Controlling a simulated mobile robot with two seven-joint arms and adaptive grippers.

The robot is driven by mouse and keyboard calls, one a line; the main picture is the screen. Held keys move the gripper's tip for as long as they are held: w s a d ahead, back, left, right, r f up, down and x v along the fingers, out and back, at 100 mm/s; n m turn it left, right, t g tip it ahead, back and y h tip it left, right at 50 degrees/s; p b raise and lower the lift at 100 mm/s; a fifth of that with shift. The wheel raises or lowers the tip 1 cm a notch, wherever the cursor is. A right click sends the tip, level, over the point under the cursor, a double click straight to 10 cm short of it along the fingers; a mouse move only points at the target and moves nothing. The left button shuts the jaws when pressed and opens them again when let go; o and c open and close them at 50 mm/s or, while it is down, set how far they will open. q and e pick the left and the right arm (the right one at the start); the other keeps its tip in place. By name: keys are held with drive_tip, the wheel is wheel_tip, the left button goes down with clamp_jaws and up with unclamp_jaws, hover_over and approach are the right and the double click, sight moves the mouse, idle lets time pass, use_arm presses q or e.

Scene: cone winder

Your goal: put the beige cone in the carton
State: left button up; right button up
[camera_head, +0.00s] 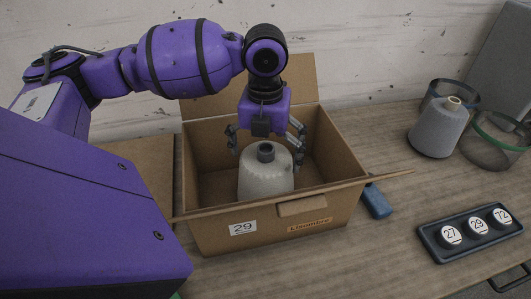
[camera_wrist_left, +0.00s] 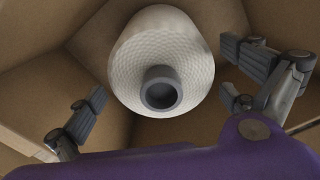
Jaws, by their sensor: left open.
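The beige cone (camera_head: 265,175), a pale yarn cone with a dark grey tube tip, stands inside the open carton (camera_head: 285,237), towards its front wall. The carton bears a label reading 29. My left gripper (camera_head: 266,140) is inside the carton's opening, just behind and above the cone. In the left wrist view the cone (camera_wrist_left: 160,62) lies between the spread fingers (camera_wrist_left: 165,110), with a gap on both sides. The left gripper is open and holds nothing. The cone's base is partly hidden by the front wall. My right gripper is not in view.
A grey cone (camera_head: 438,128) stands on the table at right, near glass-like cylinders with dark and green rims (camera_head: 495,140). A dark tray (camera_head: 470,234) holds discs marked 27, 29 and 72. A blue block (camera_head: 376,201) lies beside the carton.

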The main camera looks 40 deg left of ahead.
use_arm(q)
wheel_tip(320, 180, up, 12)
drive_tip(key=shift+p, duration=0.45)
